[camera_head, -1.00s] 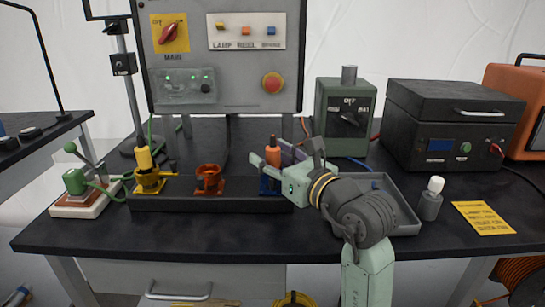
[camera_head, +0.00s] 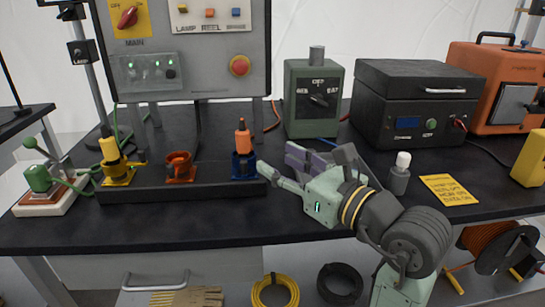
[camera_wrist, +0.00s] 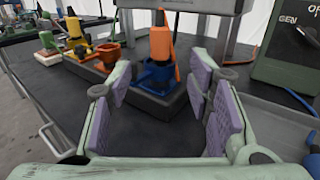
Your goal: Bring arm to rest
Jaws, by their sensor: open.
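My gripper (camera_head: 278,165) is open and empty, above the front part of the dark bench (camera_head: 130,234). Its purple-padded fingers point left toward an orange plug (camera_head: 243,140), which stands upright in a blue socket (camera_head: 244,168). My arm reaches in from the lower right, bent over the bench's front edge. It hides much of the grey tray behind it.
A yellow plug (camera_head: 109,148) sits at the yellow socket; the orange socket (camera_head: 180,167) is empty. A lever switch (camera_head: 42,185) stands at left.

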